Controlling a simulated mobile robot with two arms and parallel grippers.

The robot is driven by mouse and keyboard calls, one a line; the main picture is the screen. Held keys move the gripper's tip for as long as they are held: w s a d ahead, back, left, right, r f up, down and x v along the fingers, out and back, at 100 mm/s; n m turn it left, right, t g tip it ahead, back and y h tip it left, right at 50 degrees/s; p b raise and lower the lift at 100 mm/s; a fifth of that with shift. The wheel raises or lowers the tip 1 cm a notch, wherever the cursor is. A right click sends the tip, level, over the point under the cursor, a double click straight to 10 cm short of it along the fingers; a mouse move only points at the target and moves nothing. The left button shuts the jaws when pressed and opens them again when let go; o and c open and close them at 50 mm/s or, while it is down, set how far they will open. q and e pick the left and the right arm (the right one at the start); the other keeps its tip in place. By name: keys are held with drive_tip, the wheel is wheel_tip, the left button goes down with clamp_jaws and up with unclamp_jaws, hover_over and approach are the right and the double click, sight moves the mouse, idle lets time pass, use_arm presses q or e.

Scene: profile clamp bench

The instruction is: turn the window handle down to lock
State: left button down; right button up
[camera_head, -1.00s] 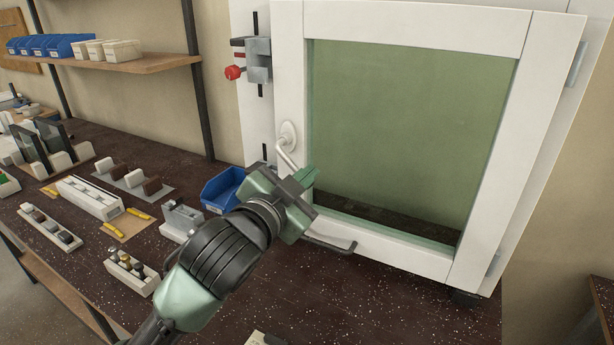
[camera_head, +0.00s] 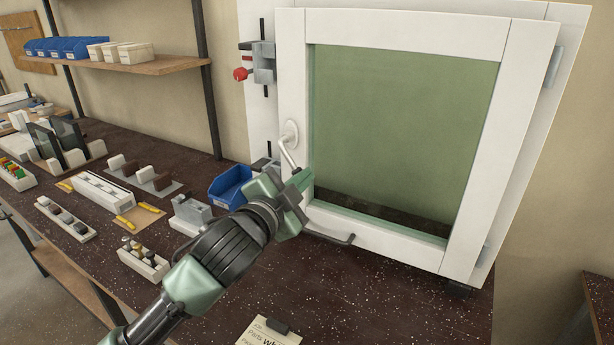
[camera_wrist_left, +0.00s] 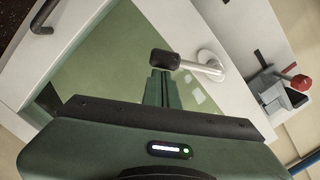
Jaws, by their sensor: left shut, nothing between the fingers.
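The window (camera_head: 390,20) has a white frame and a greenish pane. Its white handle (camera_head: 288,153) hangs from a round plate on the left stile, its lever slanting down and slightly right. The left wrist view shows the lever (camera_wrist_left: 197,67) with a dark end piece. My left gripper (camera_head: 303,180) is at the handle's lower end, shut with nothing between its fingers. In the left wrist view its closed fingertips (camera_wrist_left: 160,78) are right beside the dark end; I cannot tell whether they touch. The gripper hides the lever's lower end in the head view. My right gripper is out of view.
A clamp with a red knob (camera_head: 240,74) is at the upper left of the window. A blue bin (camera_head: 230,186) stands left of my gripper. A dark bar (camera_head: 330,239) sticks out below the frame. The bench front right is mostly clear.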

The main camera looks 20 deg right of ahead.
use_arm(q)
drive_tip(key=shift+w+a+f+m+p, duration=0.2)
drive_tip(key=shift+w+a+f+m, duration=0.3)
drive_tip(key=shift+m, duration=0.5)
drive_tip(key=shift+w+a+f+m+p, duration=0.25)
drive_tip(key=shift+w+a+f+m, duration=0.2)
drive_tip(key=shift+m, duration=0.55)
drive_tip(key=shift+w+a+f+m+p, duration=0.2)
drive_tip(key=shift+w+a+f+m, duration=0.25)
drive_tip(key=shift+m, duration=0.55)
drive_tip(key=shift+f, duration=0.1)
